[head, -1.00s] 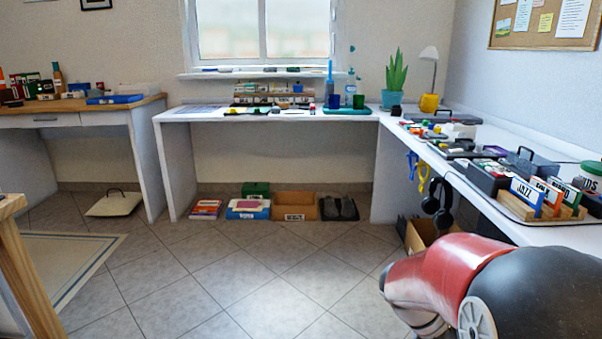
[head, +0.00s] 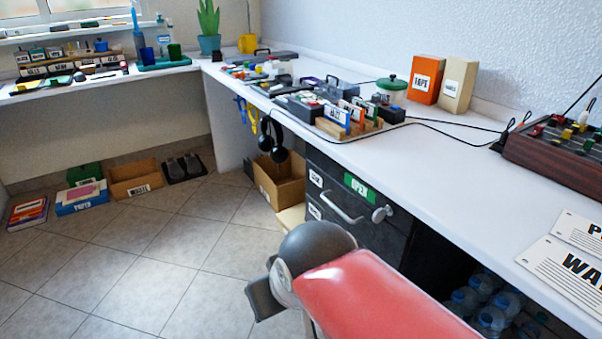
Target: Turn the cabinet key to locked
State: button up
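The dark cabinet (head: 365,238) stands under the white worktop at the right of centre in the head view. Its top drawer front has a silver bar handle (head: 341,208) and a green label reading OPEN (head: 359,187). A round silver knob-like piece (head: 382,214), perhaps the key, sticks out right of the handle; its exact turn is hard to tell. My red and dark arm is in front of the cabinet's lower part and hides some of it.
The white worktop (head: 440,190) carries an orange TAPE box (head: 426,80), a card rack (head: 345,125) and a wooden-sided mixer (head: 555,150). Headphones (head: 274,138) hang at its edge above a cardboard box (head: 280,182). Bottles (head: 490,310) stand under it.

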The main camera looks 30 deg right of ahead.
aim_at(378, 216)
jog(key=z, duration=1.2)
jog(key=k+l+z, duration=0.1)
jog(key=z, duration=0.4)
jog(key=k+l+z, duration=0.2)
jog(key=z, duration=0.25)
